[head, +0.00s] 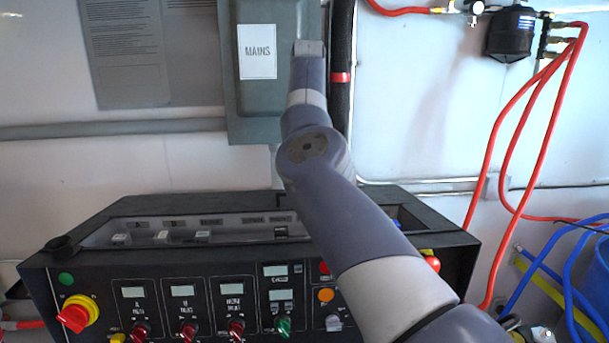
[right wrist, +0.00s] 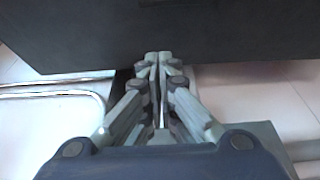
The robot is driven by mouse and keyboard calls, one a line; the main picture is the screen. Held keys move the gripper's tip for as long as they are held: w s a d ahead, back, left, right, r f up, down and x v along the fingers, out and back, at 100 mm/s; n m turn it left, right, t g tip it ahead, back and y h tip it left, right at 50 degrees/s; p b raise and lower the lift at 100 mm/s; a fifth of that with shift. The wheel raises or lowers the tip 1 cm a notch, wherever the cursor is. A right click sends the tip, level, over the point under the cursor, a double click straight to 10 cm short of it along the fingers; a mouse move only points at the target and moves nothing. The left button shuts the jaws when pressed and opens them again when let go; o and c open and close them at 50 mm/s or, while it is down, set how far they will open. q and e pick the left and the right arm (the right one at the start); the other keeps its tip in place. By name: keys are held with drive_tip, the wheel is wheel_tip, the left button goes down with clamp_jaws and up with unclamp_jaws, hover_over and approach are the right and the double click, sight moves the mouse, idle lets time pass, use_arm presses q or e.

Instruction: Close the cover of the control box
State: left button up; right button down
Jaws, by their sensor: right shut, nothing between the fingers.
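The control box (head: 130,262) is the wide black console across the lower part of the head view. A long recess (head: 135,233) with small switches lies uncovered along its top. I cannot clearly make out the cover. My right arm crosses the right part of the console and reaches up towards the wall; its gripper is hidden in the head view. In the right wrist view my right gripper (right wrist: 158,58) is shut and empty. Its fingertips are at the lower edge of a broad dark panel (right wrist: 160,28); I cannot tell whether they touch it. My left gripper is not in view.
A grey MAINS box (head: 243,105) is on the wall above the console, close to my right arm. Red hoses (head: 530,130) hang at the right beside a blue container (head: 597,275).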

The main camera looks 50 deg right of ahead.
drive_tip(key=p+x, duration=0.2)
drive_tip(key=x, duration=0.4)
drive_tip(key=shift+f, duration=0.3)
drive_tip(key=p+x, duration=0.1)
drive_tip(key=x, duration=0.1)
drive_tip(key=shift+w+f, duration=0.1)
drive_tip(key=shift+f, duration=0.15)
drive_tip(key=shift+s+a+r+p, duration=0.25)
drive_tip(key=shift+s+a+p, duration=0.15)
drive_tip(key=shift+s+a, duration=0.25)
drive_tip(key=shift+s+a+r, duration=0.1)
drive_tip(key=shift+s+a, duration=0.05)
drive_tip(key=shift+s, duration=0.15)
drive_tip(key=shift+s+a+p, duration=0.35)
drive_tip(key=shift+s+p, duration=0.05)
drive_tip(key=shift+s, duration=0.15)
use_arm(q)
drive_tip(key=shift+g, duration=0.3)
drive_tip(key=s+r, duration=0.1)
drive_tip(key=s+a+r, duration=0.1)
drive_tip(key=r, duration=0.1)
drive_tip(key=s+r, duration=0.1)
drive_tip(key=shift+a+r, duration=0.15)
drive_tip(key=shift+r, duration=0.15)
use_arm(e)
drive_tip(key=shift+s, duration=0.1)
